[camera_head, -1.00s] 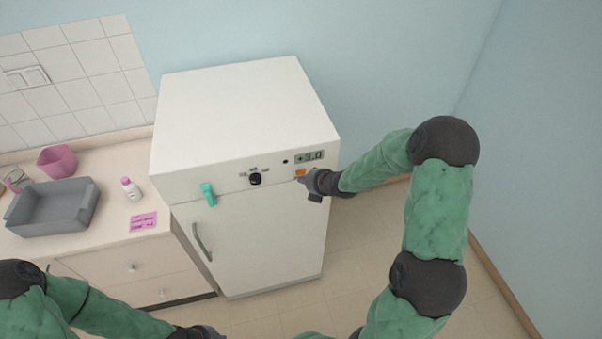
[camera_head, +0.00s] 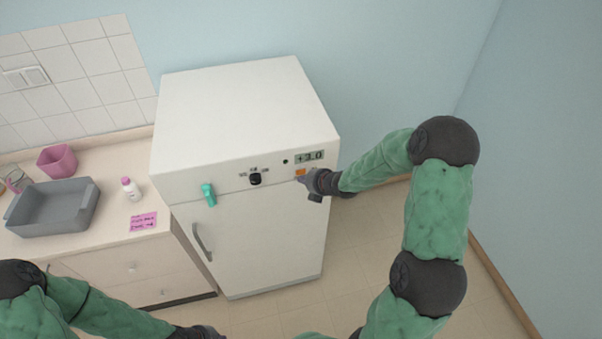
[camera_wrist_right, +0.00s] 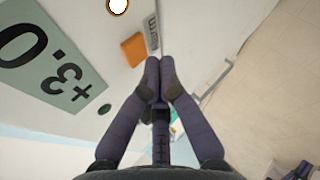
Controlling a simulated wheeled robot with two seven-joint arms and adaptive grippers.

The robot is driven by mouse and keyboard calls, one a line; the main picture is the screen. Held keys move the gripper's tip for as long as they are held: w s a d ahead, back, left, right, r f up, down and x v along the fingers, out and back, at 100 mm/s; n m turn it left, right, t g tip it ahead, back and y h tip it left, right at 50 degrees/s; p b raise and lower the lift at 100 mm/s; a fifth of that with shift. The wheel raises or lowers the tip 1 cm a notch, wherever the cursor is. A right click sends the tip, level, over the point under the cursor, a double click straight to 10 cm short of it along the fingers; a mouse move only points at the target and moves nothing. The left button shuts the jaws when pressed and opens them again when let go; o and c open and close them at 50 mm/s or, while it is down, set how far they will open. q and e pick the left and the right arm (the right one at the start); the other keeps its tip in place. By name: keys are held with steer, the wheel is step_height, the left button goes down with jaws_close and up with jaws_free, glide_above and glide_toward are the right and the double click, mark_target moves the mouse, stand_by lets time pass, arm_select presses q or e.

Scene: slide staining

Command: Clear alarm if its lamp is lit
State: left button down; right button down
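The white fridge (camera_head: 245,110) has a panel with a display (camera_head: 309,157) reading "+3.0". An orange button (camera_head: 300,173) sits below the display; it also shows in the right wrist view (camera_wrist_right: 134,49). A round lamp (camera_wrist_right: 118,6) glows bright white at the top edge of the right wrist view; I cannot make it out in the head view. A small dark green light (camera_head: 285,162) sits left of the display. My right gripper (camera_wrist_right: 160,62) is shut and empty, its fingertips beside the button, apparently apart from it. My left gripper (camera_head: 205,332) is cut off at the bottom.
The fridge front carries a black knob (camera_head: 255,179), a teal lever (camera_head: 209,195) and a door handle (camera_head: 202,243).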

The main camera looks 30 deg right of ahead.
steer(key=shift+w, duration=0.15)
steer(key=shift+w+d, duration=0.1)
steer(key=shift+w, duration=0.2)
steer(key=shift+w+d+b, duration=0.1)
steer(key=shift+w+b, duration=0.15)
steer(key=shift+b, duration=0.05)
stand_by(1.1)
steer(key=shift+s, duration=0.1)
steer(key=shift+s+b, duration=0.3)
steer(key=shift+b, duration=0.15)
steer(key=shift+s+a, duration=0.2)
steer(key=shift+s, duration=0.1)
steer(key=shift+s, duration=0.1)
steer(key=shift+s+a+b, duration=0.2)
steer(key=shift+s+b, duration=0.25)
steer(key=shift+s, duration=0.35)
steer(key=shift+s+a+b, duration=0.2)
steer(key=shift+s+b, duration=0.3)
steer(key=shift+s, duration=0.25)
steer(key=shift+s+a+b, duration=0.2)
steer(key=shift+s+b, duration=0.25)
steer(key=shift+s, duration=0.35)
